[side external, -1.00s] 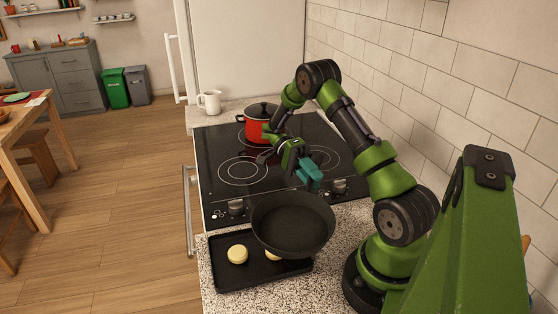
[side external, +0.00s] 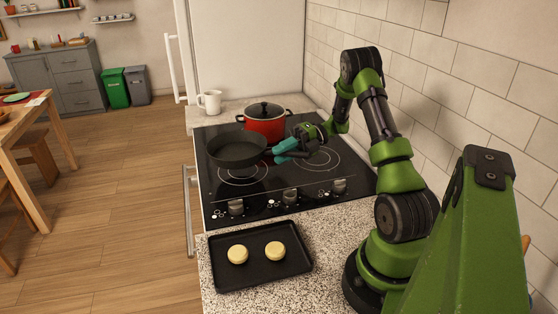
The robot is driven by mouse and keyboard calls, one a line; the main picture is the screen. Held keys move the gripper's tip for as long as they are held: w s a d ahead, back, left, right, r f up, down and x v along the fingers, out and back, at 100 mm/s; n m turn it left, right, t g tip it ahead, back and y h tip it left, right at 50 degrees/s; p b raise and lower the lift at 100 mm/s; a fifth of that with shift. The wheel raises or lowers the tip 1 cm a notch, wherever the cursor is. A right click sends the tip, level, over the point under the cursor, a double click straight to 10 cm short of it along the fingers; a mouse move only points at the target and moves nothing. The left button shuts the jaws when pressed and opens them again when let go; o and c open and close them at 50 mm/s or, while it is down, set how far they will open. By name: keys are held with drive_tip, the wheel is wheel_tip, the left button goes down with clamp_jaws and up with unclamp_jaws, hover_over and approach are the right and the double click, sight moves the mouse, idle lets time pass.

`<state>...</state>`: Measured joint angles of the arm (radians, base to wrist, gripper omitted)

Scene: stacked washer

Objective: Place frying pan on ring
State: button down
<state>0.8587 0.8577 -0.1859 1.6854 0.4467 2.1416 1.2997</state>
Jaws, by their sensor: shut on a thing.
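The dark frying pan (side external: 237,149) is over the front left ring (side external: 243,173) of the black cooktop (side external: 215,205). The pan hides the ring's far part, and its near arc shows below the pan. I cannot tell whether the pan touches the glass or hangs just above it. My gripper (side external: 290,148) is shut on the pan's teal handle (side external: 286,149), to the right of the pan.
A red pot with a dark lid (side external: 265,122) stands close behind the pan. A white jug (side external: 210,101) is at the back counter. A black tray (side external: 260,275) with two pale round pieces lies in front. The right ring (side external: 318,160) is empty.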

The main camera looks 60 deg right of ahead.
drive_tip(key=shift+m+t, duration=0.3)
drive_tip(key=shift+t, duration=0.1)
drive_tip(key=shift+w+d+f, duration=0.1)
drive_tip(key=shift+d+f, duration=0.1)
drive_tip(key=shift+f, duration=0.9)
drive_tip(key=shift+w+d+f, duration=0.1)
drive_tip(key=shift+d+f, duration=0.05)
drive_tip(key=shift+f, duration=0.9)
drive_tip(key=shift+w+d+f, duration=0.1)
drive_tip(key=shift+d+f, duration=0.1)
drive_tip(key=shift+f, duration=0.9)
drive_tip(key=c, duration=0.8)
unclamp_jaws()
drive_tip(key=shift+f, duration=0.1)
drive_tip(key=shift+c, duration=0.2)
drive_tip(key=shift+s, duration=0.1)
